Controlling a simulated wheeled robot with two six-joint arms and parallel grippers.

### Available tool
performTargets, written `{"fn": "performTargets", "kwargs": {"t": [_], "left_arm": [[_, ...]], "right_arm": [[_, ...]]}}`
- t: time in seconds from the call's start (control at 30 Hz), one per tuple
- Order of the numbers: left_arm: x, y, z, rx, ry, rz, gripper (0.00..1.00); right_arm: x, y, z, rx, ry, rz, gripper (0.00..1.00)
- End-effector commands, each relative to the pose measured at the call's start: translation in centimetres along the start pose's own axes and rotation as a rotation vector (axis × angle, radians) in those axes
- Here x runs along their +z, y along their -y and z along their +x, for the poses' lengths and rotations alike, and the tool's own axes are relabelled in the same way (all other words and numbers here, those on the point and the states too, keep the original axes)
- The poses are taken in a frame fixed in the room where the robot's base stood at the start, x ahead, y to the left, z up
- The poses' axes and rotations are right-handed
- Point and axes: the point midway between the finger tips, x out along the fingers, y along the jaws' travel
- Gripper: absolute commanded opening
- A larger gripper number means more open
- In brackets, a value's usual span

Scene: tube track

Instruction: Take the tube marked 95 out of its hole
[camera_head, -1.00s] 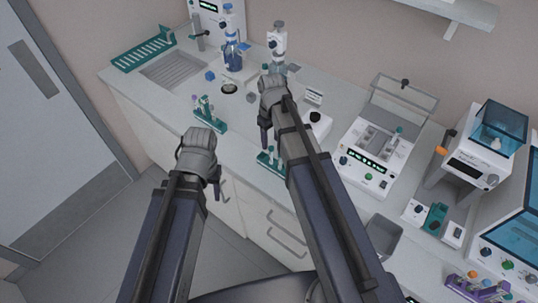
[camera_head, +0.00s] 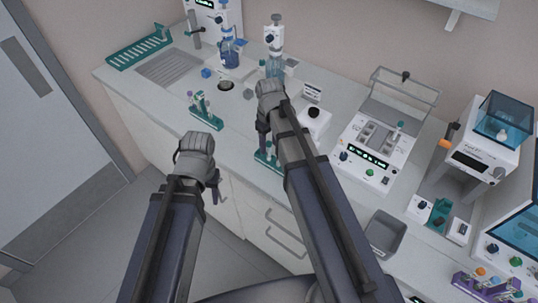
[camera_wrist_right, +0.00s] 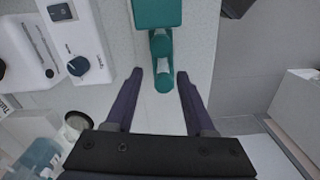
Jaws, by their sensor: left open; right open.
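No mark reading 95 is legible in either view, so I cannot tell which tube it is. A teal rack (camera_head: 268,161) stands on the counter near its front edge, partly hidden by my right arm. In the right wrist view, a teal block (camera_wrist_right: 157,13) shows with teal round-topped parts (camera_wrist_right: 162,80) in line below it, lying between my spread fingertips. My right gripper (camera_wrist_right: 161,74) is open, pointing down over them; contact cannot be told. My left gripper (camera_head: 214,192) is open and empty in front of the counter.
Another teal rack (camera_head: 205,111) with several tubes stands to the left. A bottle stand (camera_head: 274,45) is behind my right gripper.

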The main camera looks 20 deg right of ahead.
Motion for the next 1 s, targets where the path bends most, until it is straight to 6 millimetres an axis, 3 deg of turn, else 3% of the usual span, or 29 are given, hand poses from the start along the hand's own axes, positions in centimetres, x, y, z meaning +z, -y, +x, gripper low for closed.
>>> {"fn": "performTargets", "kwargs": {"t": [0.03,0.23,0.57,1.0], "left_arm": [[-0.1,-0.1,1.2,0.0,0.0,0.0,0.5],[-0.2,-0.3,3.7,0.0,0.0,-0.001,0.5],[-0.2,-0.4,4.0,0.0,0.0,-0.002,0.5],[-0.2,-0.4,4.0,0.0,0.0,-0.002,0.5]], "right_arm": [[0.3,0.2,1.2,0.0,0.0,0.0,0.54],[0.5,0.4,3.7,0.0,0.0,0.0,0.54],[0.5,0.4,4.0,0.0,0.0,0.0,0.54],[0.5,0.4,4.0,0.0,0.0,0.0,0.07]]}}
